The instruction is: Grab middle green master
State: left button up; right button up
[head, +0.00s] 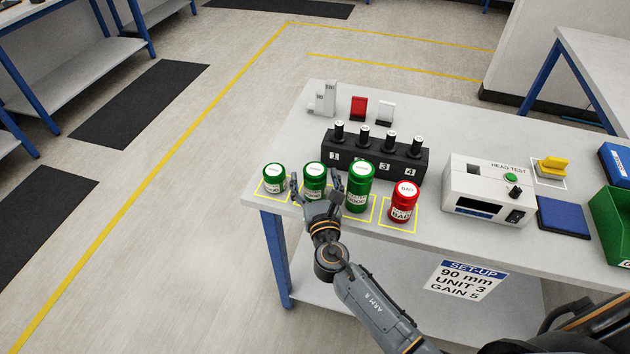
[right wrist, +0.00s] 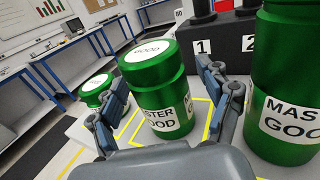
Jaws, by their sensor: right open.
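Three green masters stand in a row near the table's front edge in the head view. The middle green master (head: 315,177) has a white top and a white label; it also shows in the right wrist view (right wrist: 157,85). A shorter green master (head: 274,178) stands to its left and a taller green master (head: 359,188) to its right. My right gripper (head: 315,189) is open, with one finger on each side of the middle green master. In the right wrist view the fingers (right wrist: 165,105) flank it; contact cannot be told. My left gripper is not in view.
A red master marked BAD (head: 403,202) stands to the right of the green ones. A black numbered block (head: 375,155) with several black pegs is close behind. A white HEAD TEST box (head: 489,187) stands further right.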

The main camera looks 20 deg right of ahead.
jog(key=c, duration=1.4)
jog(key=shift+r, duration=0.15)
jog(key=shift+c, duration=1)
